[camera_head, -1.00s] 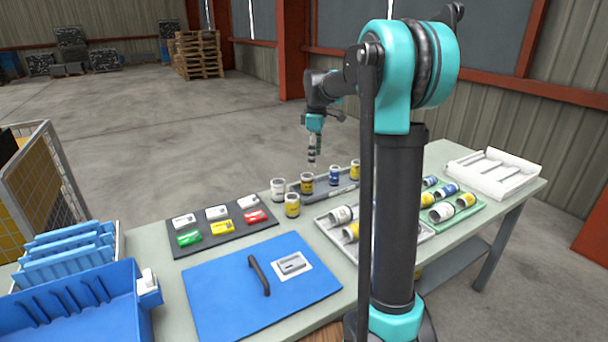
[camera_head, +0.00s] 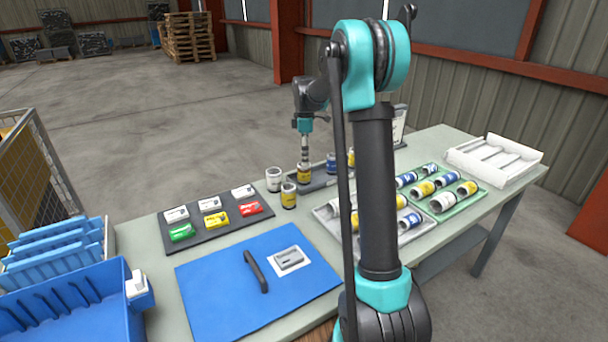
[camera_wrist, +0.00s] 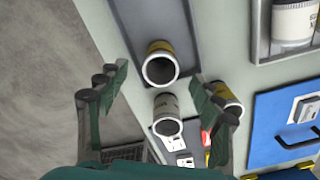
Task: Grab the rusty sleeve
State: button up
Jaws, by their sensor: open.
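None of the sleeves in view looks clearly rusty. A yellow-banded sleeve (camera_head: 304,174) stands upright on the near end of a dark grey tray; in the wrist view this sleeve (camera_wrist: 161,64) shows its open top between my fingers. My gripper (camera_head: 305,158) points down just over it, fingers open and empty; in the wrist view my gripper (camera_wrist: 158,78) has a finger on either side. A grey-white sleeve (camera_head: 274,179) and another yellow one (camera_head: 289,195) stand on the table close by. In the wrist view the right finger partly hides that second yellow sleeve (camera_wrist: 229,96).
A blue sleeve (camera_head: 331,163) and another yellow one stand farther along the dark tray. Trays of lying sleeves, including a green tray (camera_head: 474,201), are to the right. Coloured boxes (camera_head: 211,205), a blue panel (camera_head: 222,307) and a blue bin (camera_head: 60,318) occupy the front left.

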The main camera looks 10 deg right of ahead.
aim_at(304, 168)
jog(key=shift+s+a+f, duration=0.1)
jog(key=shift+a+f, duration=0.05)
jog(key=shift+f, duration=2.8)
jog(key=shift+c, duration=0.2)
grip_shut()
jog(key=shift+r, duration=0.1)
